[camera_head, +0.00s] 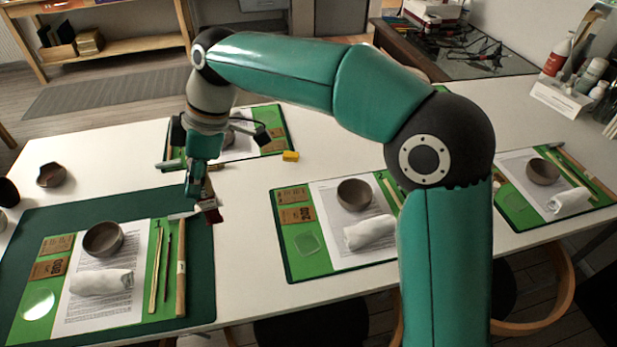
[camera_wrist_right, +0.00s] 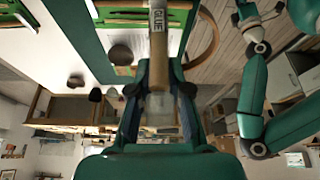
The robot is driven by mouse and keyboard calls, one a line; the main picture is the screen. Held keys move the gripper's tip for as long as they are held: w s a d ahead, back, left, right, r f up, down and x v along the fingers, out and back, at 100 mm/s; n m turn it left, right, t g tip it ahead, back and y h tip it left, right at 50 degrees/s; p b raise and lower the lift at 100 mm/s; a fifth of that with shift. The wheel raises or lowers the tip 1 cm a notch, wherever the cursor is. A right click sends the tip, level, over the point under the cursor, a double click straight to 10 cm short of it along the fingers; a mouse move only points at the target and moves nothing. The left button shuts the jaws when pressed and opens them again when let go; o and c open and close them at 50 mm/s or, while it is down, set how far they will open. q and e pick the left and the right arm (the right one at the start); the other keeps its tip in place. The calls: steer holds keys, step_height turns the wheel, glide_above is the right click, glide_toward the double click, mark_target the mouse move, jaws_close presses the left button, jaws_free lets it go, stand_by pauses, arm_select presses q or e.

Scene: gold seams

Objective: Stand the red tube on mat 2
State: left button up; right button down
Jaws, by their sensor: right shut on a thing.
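My right gripper (camera_head: 194,182) is shut on the red tube (camera_head: 209,208), which looks dark red and is small and partly hidden in the head view. In the right wrist view, the tube (camera_wrist_right: 157,42) has a pale side with the word GLUE and sits between the fingers (camera_wrist_right: 158,82). The gripper is left of mat 2, near the right edge of mat 1. Mat 2 (camera_head: 307,264) is green and carries a bowl (camera_head: 355,194), a white roll (camera_head: 370,232) and a paper sheet. My own arm covers its right part. My left gripper (camera_wrist_right: 254,20) shows small in the wrist view, its opening unclear.
Mat 1 (camera_head: 203,270) lies at left with a bowl (camera_head: 103,239), a white roll (camera_head: 101,282) and tools. Another laid mat (camera_head: 514,220) is at right, one more behind the gripper. White table (camera_head: 240,235) shows between mats 1 and 2.

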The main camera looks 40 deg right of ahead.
steer(key=shift+m, duration=0.5)
steer(key=shift+w+d+r+m+t, duration=0.2)
steer(key=shift+r+m+t, duration=0.05)
steer(key=shift+m+t, duration=0.15)
steer(key=w+d+r+m+t+h, duration=0.1)
steer(key=w+d+m, duration=0.25)
steer(key=d, duration=0.45)
steer(key=w+d+r+m+t+h+p, duration=0.1)
steer(key=w+d+r+m+h, duration=0.15)
steer(key=d+m, duration=0.4)
steer(key=w+d+r+m+h, duration=0.1)
steer(key=w+d+m, duration=0.15)
steer(key=d, duration=0.75)
steer(key=s+d+f+m+h+p, duration=0.1)
steer(key=s+d+f+m, duration=0.15)
steer(key=d, duration=0.85)
steer(key=s+d+f+m+h, duration=0.15)
steer(key=s+d, duration=0.25)
steer(key=d, duration=0.8)
step_height(320, 180, down, 20)
steer(key=y+b, duration=0.1)
steer(key=shift+f+m, duration=0.2)
steer(key=shift+m, duration=0.25)
